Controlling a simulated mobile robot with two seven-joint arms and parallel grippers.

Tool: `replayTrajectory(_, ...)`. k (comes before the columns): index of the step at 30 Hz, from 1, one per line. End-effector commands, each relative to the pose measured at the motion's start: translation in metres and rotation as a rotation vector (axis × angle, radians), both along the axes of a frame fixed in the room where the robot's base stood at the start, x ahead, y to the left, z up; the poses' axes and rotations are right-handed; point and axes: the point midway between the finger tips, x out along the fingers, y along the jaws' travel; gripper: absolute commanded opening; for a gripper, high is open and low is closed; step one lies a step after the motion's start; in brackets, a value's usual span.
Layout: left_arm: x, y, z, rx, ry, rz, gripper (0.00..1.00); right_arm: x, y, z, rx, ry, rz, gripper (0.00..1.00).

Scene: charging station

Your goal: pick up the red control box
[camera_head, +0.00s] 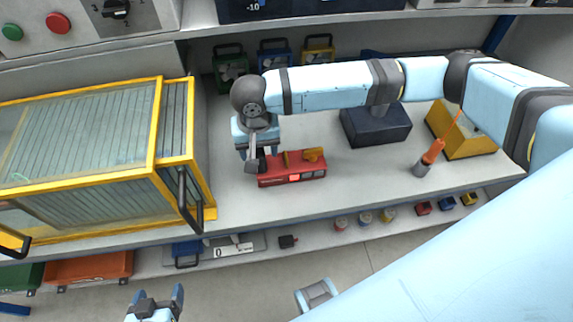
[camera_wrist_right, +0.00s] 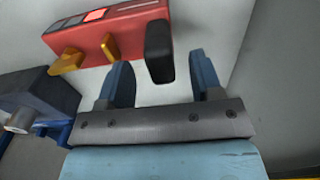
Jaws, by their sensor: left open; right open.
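The red control box (camera_head: 292,177) lies on the grey worktop near its front edge, with yellow-orange levers on its top and a dark part at its left end. In the right wrist view the red control box (camera_wrist_right: 100,30) is at the top, its dark end piece (camera_wrist_right: 158,52) in front of the space between the fingers. My right gripper (camera_head: 252,160) is at the box's left end; in its wrist view (camera_wrist_right: 164,85) the fingers are apart, and I cannot tell whether they touch the box. My left gripper (camera_head: 158,297) is open and empty, low in front of the bench.
A yellow-framed cage (camera_head: 158,127) stands left of the box. Small cases (camera_head: 230,67) line the back. A lower shelf (camera_head: 300,233) holds several small items.

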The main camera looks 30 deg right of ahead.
Motion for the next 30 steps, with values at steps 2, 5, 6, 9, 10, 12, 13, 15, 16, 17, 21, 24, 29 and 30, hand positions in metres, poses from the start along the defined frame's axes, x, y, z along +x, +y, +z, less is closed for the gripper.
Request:
replayTrajectory(2,0.0,0.0,0.0,-0.001,0.0,0.001,0.83,0.0,0.0,-0.009,-0.003,0.001,0.001,0.6)
replayTrajectory(5,0.0,0.0,-0.001,-0.002,0.0,0.001,0.83,0.0,0.0,-0.025,-0.004,0.001,0.001,0.6)
replayTrajectory(6,0.0,0.0,-0.001,-0.001,0.001,0.001,0.83,0.0,0.0,-0.031,-0.002,0.001,0.001,0.6)
replayTrajectory(9,0.0,0.0,-0.002,-0.002,0.002,0.002,0.83,0.0,0.0,-0.043,-0.001,0.0,0.001,0.6)
replayTrajectory(10,0.0,0.0,-0.002,-0.002,0.002,0.002,0.83,0.0,0.0,-0.046,-0.001,0.0,0.001,0.6)
replayTrajectory(12,0.0,0.0,-0.002,-0.003,0.002,0.002,0.83,-0.001,0.0,-0.05,-0.002,0.001,0.002,0.6)
replayTrajectory(13,0.0,0.0,-0.002,-0.003,0.002,0.002,0.83,-0.001,0.0,-0.05,-0.001,0.0,0.002,0.6)
replayTrajectory(15,0.0,0.0,-0.002,-0.003,0.002,0.002,0.83,-0.001,0.0,-0.051,-0.001,0.0,0.002,0.6)
replayTrajectory(16,0.001,0.0,-0.002,-0.003,0.002,0.002,0.83,-0.001,0.0,-0.05,-0.001,0.0,0.002,0.6)
replayTrajectory(17,0.001,0.0,-0.002,-0.003,0.002,0.002,0.83,-0.001,0.0,-0.05,-0.001,0.0,0.002,0.6)
replayTrajectory(21,0.001,0.0,-0.002,-0.002,0.002,0.003,0.83,-0.001,0.0,-0.05,-0.001,0.0,0.002,0.41)
replayTrajectory(24,0.001,0.0,-0.002,-0.002,0.002,0.003,0.83,-0.001,0.0,-0.05,-0.001,0.0,0.001,0.18)
replayTrajectory(29,0.001,0.0,-0.001,-0.002,0.002,0.003,0.83,0.0,0.0,-0.05,-0.001,-0.001,0.001,0.0)
replayTrajectory(30,0.001,0.0,-0.001,-0.002,0.002,0.003,0.83,0.0,0.0,-0.05,-0.001,-0.001,0.001,0.0)
